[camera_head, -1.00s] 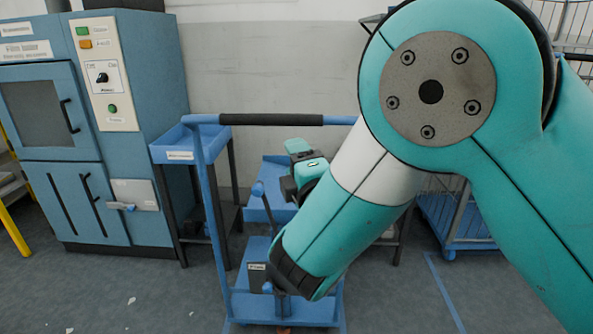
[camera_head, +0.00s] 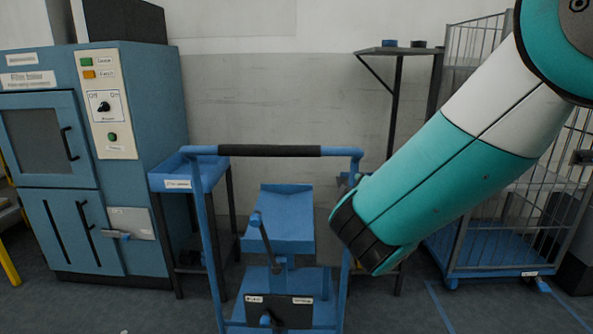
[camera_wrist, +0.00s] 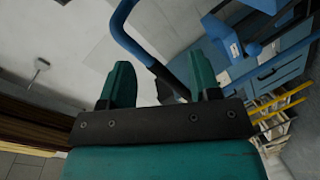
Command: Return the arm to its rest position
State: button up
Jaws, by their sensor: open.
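My gripper shows in the wrist view (camera_wrist: 161,88), with its two teal fingers apart and nothing between them. Beyond the fingers, the blue bent tube and dark end of a handle show. In the head view my teal and white arm reaches down from the upper right. Its dark lower end stands just right of the blue trolley (camera_head: 208,240). The gripper itself cannot be made out in the head view.
The trolley has a black handle bar (camera_head: 269,151) and a blue tilted top (camera_head: 287,222). A blue cabinet with switches (camera_head: 159,110) stands left, a blue tray stand (camera_head: 172,183) beside it. A wire cage cart (camera_head: 480,245) is behind my arm.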

jog(key=s+d+m+g+y, duration=0.25)
jog(key=s+g, duration=0.45)
jog(key=s, duration=0.8)
jog(key=s+d+m+g+y, duration=0.1)
jog(key=s+m+g+y, duration=0.15)
jog(key=s+g, duration=0.85)
jog(key=s+r+t+p, duration=0.1)
jog(key=s+r+p, duration=0.1)
jog(key=r+p, duration=0.5)
jog(key=s+r+t+p, duration=0.1)
jog(key=s+r+p, duration=0.2)
jog(key=r+p, duration=0.4)
jog(key=shift+r+h, duration=0.15)
jog(key=shift+h, duration=0.15)
jog(key=shift+s, duration=0.1)
jog(key=shift+c, duration=0.2)
